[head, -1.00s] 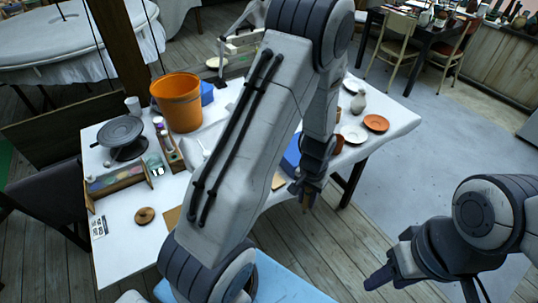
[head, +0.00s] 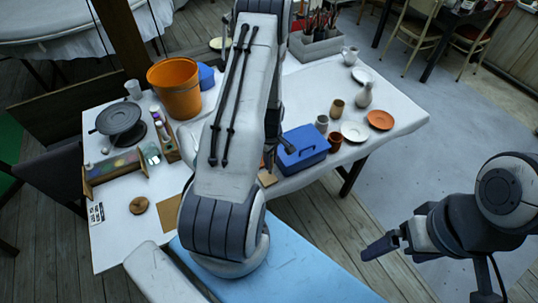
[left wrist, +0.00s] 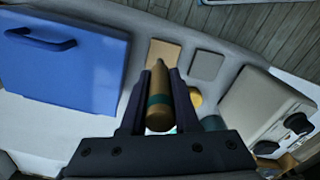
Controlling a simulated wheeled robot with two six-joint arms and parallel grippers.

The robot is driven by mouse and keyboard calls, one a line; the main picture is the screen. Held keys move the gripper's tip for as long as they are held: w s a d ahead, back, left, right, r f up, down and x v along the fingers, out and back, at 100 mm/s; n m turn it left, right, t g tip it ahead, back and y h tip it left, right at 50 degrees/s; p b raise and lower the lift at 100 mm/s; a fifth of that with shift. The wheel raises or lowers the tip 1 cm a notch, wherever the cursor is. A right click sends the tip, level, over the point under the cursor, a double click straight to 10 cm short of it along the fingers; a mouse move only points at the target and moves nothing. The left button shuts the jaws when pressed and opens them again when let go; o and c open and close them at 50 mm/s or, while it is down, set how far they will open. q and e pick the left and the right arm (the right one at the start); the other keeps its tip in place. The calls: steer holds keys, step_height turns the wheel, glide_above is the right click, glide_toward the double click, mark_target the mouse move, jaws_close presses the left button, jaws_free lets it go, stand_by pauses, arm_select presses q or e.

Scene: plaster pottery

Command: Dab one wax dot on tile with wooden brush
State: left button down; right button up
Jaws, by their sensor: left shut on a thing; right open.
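My left gripper (left wrist: 158,102) is shut on the wooden brush (left wrist: 160,85), a tan rod with a teal band, which points away from the wrist. In the head view my left gripper (head: 270,155) is mostly hidden behind my own arm, left of the blue toolbox. Beyond the brush lie a tan square piece (left wrist: 162,52) and a grey square piece (left wrist: 206,65); I cannot tell which is the tile. The brush tip appears near the tan piece, but contact cannot be judged. A tan piece also shows in the head view (head: 267,179). My right gripper (head: 380,248) is open and empty, off the table.
The blue toolbox (head: 302,152) stands on the white table (head: 320,95), and also shows in the left wrist view (left wrist: 65,65). Cups, a vase (head: 364,96) and plates stand to its right. A yellow round thing (left wrist: 195,98) lies right of the brush.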

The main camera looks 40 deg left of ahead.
arm_select(q)
steer(key=shift+s+a+f+n, duration=0.2)
steer(key=shift+a+f+n, duration=0.05)
steer(key=shift+a+n, duration=0.25)
steer(key=shift+f+b, duration=0.9)
steer(key=shift+f, duration=0.15)
steer(key=shift+d+f+b, duration=0.1)
steer(key=shift+f+b, duration=0.3)
steer(key=shift+f, duration=0.1)
stand_by(0.5)
step_height(320, 180, up, 5)
steer(key=p, duration=0.3)
steer(key=shift+f, duration=0.15)
steer(key=shift+f, duration=0.1)
